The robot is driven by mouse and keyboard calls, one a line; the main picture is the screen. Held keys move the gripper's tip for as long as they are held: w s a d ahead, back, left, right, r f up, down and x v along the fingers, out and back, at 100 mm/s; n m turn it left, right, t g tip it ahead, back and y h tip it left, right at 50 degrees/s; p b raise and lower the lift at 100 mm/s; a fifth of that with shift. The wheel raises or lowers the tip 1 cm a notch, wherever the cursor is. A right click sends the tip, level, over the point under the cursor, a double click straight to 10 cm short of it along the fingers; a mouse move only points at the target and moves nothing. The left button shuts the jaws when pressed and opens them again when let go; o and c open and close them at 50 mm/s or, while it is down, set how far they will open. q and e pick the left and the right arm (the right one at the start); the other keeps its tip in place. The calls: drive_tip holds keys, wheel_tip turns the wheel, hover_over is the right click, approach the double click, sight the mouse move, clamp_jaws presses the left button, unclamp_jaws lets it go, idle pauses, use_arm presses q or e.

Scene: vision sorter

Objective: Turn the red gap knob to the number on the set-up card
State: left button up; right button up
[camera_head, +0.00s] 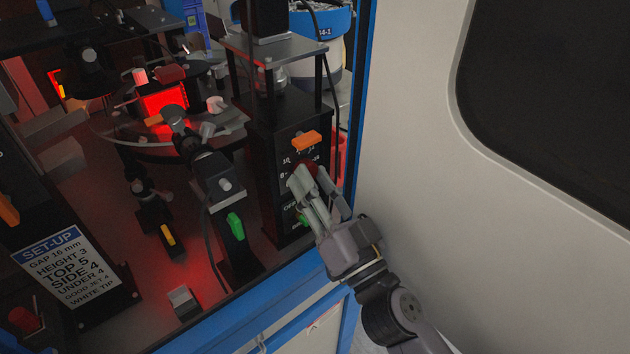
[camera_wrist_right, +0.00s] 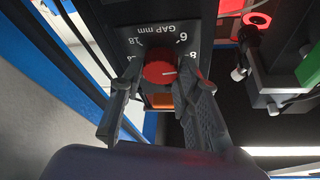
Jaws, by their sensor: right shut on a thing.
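The red gap knob (camera_wrist_right: 159,70) sits on a dark panel marked "GAP mm" in the right wrist view; 6, 8 and 18 are readable. A white line on the knob points right in that view, toward the 8 side. My right gripper (camera_wrist_right: 158,84) is shut on the knob, one finger on each side. In the head view my right gripper (camera_head: 308,178) hides most of the knob (camera_head: 309,165). The set-up card (camera_head: 70,262) at lower left in the head view reads "GAP 16 mm". My left gripper is not in view.
An orange handle (camera_head: 306,140) is just above the knob. A green knob (camera_head: 236,226) is to its left on another unit. A glass disc (camera_head: 105,128) with red light is further back. A pale wall (camera_head: 420,190) stands on the right, beside my arm.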

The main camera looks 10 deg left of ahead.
drive_tip(key=shift+s+a+r+m+t+h+p, duration=0.15)
drive_tip(key=shift+m+h+p, duration=0.5)
drive_tip(key=shift+m+p, duration=1)
drive_tip(key=shift+w+d+f+m+t+h+p, duration=0.15)
drive_tip(key=shift+m+h+p, duration=0.55)
drive_tip(key=shift+m+p, duration=0.9)
drive_tip(key=shift+s+a+r+m+t+h+p, duration=0.15)
drive_tip(key=shift+m+h+p, duration=0.5)
drive_tip(key=shift+m+p, duration=0.95)
drive_tip(key=shift+n+p, duration=0.35)
drive_tip(key=o, duration=1.1)
drive_tip(key=shift+o, duration=0.2)
drive_tip(key=shift+s, duration=0.1)
drive_tip(key=v, duration=1.2)
